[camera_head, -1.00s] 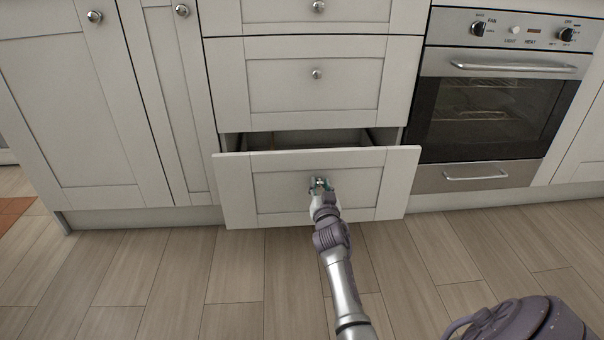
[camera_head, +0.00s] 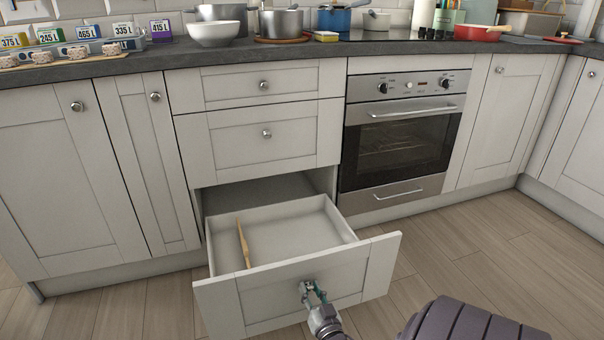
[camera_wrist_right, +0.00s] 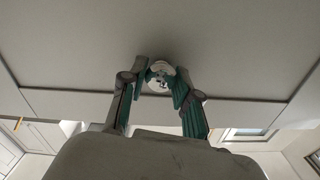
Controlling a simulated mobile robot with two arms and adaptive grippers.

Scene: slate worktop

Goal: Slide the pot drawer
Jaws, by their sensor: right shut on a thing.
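The pot drawer (camera_head: 350,276) is the lowest of three drawers in the white cabinet, and it stands far out from the cabinet. Its inside shows a light floor with a thin wooden divider (camera_head: 243,243) toward the left and otherwise bare. My right gripper (camera_head: 309,290) is at the middle of the drawer front, shut on the round knob. In the right wrist view the knob (camera_wrist_right: 160,77) sits between the two teal-padded fingers, against the front panel. My left gripper is not in view.
Two shut drawers (camera_head: 263,133) are above. An oven (camera_head: 398,140) is to the right, its door shut. The slate worktop (camera_head: 300,52) carries pots, a white bowl (camera_head: 214,33), mugs and other items. Wooden floor (camera_head: 480,262) is clear to the right.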

